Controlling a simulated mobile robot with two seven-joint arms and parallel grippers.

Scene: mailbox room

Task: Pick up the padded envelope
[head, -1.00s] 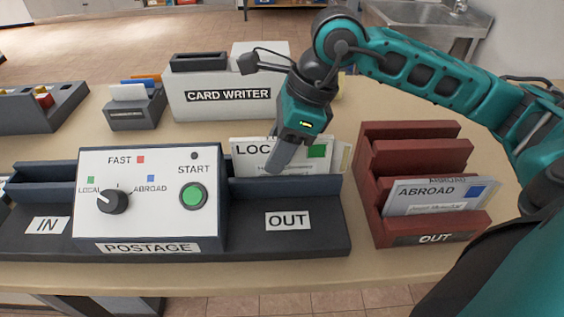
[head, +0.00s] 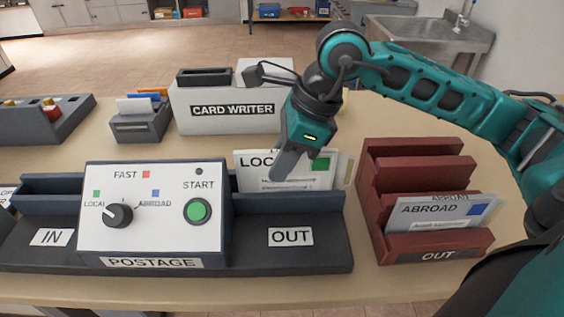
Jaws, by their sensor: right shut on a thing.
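A white envelope marked LOCAL with a green square (head: 321,165) stands upright in the OUT side of the postage machine (head: 155,200). Its lower part is hidden behind the tray's dark blue front wall. My right gripper (head: 285,168) points down and is shut on this envelope, with a finger across the label's last letters. A paler edge (head: 344,172) shows just behind it at the right. I cannot tell from its face whether the envelope is padded. My left gripper is not in view.
A dark red OUT rack (head: 416,158) at the right holds an ABROAD envelope (head: 430,211). The card writer (head: 225,112) stands behind the machine. A small grey card holder (head: 140,122) and a dark tray (head: 45,122) are at the left. Bare table lies between them.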

